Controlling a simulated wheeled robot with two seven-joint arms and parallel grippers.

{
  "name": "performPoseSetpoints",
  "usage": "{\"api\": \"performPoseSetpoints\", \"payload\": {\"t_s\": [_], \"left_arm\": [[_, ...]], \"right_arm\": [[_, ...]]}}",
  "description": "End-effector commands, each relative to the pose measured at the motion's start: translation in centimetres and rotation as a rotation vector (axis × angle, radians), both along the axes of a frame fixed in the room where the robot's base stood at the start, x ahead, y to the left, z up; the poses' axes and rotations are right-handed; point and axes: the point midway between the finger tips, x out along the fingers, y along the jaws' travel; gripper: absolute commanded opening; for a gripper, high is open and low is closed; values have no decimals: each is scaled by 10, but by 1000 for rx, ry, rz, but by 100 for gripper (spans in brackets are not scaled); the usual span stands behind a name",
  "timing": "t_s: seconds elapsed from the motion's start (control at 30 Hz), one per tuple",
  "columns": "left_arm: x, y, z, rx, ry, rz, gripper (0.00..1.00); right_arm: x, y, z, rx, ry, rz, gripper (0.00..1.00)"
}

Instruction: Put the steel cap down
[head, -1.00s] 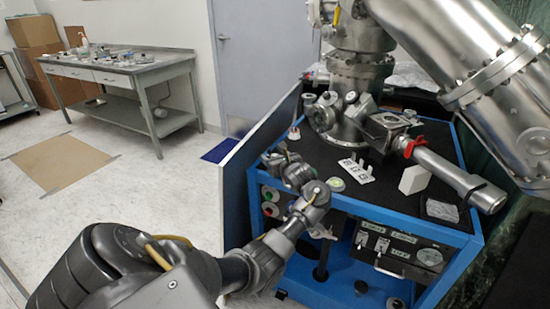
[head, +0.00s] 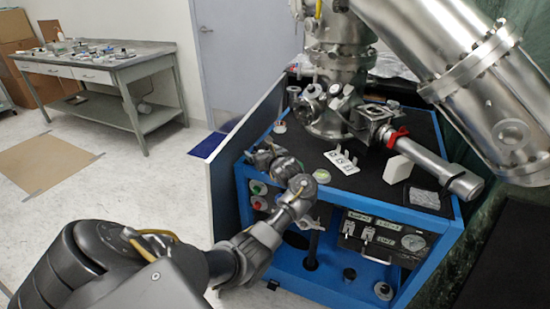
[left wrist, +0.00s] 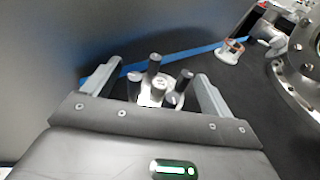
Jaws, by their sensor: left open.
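My left gripper (head: 264,157) is over the left edge of the black-topped blue cart (head: 405,208). In the left wrist view its two fingers (left wrist: 152,72) are spread apart. A small pale metallic round piece (left wrist: 160,87) sits between them, among several short dark posts with grey tops. It looks like the steel cap, but I cannot tell for sure. Gaps show between the fingers and this cluster. In the head view the gripper and wrist hide this spot. My right gripper is out of view.
A steel vacuum chamber (head: 340,65) stands at the back of the cart. A copper-rimmed fitting (left wrist: 231,51) stands right of the fingers. A white bracket (head: 342,161), a green-topped disc (head: 321,176) and a white block (head: 398,169) lie on the top.

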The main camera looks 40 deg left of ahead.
Motion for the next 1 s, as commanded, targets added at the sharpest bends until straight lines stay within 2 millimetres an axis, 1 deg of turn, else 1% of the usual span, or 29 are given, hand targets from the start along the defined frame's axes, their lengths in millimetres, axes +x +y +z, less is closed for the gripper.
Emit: {"api": "performPoseSetpoints", "payload": {"t_s": [0.07,0.1,0.4,0.5,0.6,0.8,1.0], "left_arm": [[0,0,6,1,3,-1,85],[-1,-7,5,-2,-2,-5,85],[-24,-69,19,0,-9,-3,85],[-29,-86,24,3,-9,-5,85],[-34,-98,27,5,-8,-4,85],[-39,-109,31,7,-5,-2,85],[-39,-110,32,8,-5,-2,85]], "right_arm": [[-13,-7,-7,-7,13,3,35],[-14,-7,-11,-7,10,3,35],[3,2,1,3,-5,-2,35],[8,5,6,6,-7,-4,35],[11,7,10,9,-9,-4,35],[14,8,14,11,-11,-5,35],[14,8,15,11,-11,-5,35]]}}
